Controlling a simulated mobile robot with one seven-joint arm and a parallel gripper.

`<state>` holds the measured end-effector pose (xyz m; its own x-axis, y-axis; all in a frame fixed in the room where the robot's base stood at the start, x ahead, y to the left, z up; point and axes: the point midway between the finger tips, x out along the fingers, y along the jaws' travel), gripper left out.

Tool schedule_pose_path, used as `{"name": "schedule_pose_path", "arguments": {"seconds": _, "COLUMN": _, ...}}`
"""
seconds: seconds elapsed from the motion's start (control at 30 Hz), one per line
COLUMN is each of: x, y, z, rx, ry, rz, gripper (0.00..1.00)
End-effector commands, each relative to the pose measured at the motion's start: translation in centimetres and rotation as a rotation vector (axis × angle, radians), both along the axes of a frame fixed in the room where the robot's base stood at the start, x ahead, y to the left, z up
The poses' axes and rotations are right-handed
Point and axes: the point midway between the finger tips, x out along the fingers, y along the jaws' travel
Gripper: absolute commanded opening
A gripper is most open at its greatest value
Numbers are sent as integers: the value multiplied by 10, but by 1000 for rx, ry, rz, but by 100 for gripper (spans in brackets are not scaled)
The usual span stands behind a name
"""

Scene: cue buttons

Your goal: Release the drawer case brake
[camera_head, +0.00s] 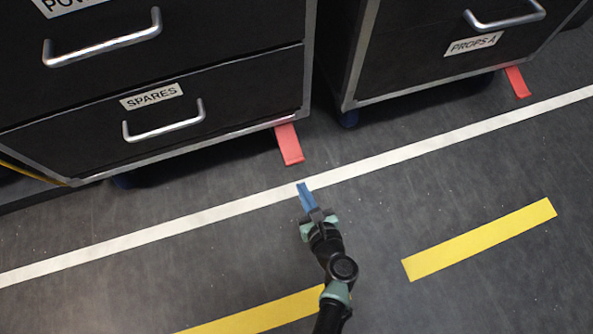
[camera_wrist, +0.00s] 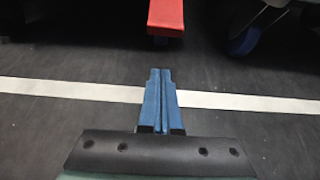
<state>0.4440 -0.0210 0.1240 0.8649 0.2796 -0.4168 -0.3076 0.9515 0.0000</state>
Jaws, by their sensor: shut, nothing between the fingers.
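The drawer case (camera_head: 230,100) is black with metal edges, handles and a "SPARES" label, at the upper left of the head view. A red brake pedal (camera_head: 289,144) sticks out from under its lower right edge. The pedal also shows at the top of the wrist view (camera_wrist: 165,17), ahead of the fingertips. My gripper (camera_head: 304,188) has blue fingers pressed together with nothing between them. It is over the floor by the white line, a short way in front of the pedal and apart from it. I cannot tell its exact height above the floor.
A second case labelled "PROPS A" (camera_head: 420,50) stands to the right with its own red pedal (camera_head: 517,82) and a blue wheel (camera_head: 348,118). A white floor line (camera_head: 440,142) and yellow strips (camera_head: 480,238) mark the floor. The floor around my gripper is clear.

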Motion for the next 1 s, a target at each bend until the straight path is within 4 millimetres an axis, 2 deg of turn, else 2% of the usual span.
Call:
{"name": "schedule_pose_path", "arguments": {"seconds": 0.03, "x": 11, "y": 4, "z": -11, "rx": -1, "ry": -3, "rz": 5, "gripper": 0}}
{"name": "schedule_pose_path", "arguments": {"seconds": 0.33, "x": 65, "y": 21, "z": -37, "rx": -3, "ry": -4, "rz": 4, "gripper": 0}}
{"name": "schedule_pose_path", "arguments": {"seconds": 0.4, "x": 57, "y": 19, "z": -16, "rx": 0, "ry": -2, "rz": 0, "gripper": 0}}
{"name": "schedule_pose_path", "arguments": {"seconds": 0.6, "x": 53, "y": 18, "z": 3, "rx": -1, "ry": -2, "rz": 2, "gripper": 0}}
{"name": "schedule_pose_path", "arguments": {"seconds": 1.0, "x": 50, "y": 17, "z": 9, "rx": 0, "ry": 1, "rz": 1, "gripper": 0}}
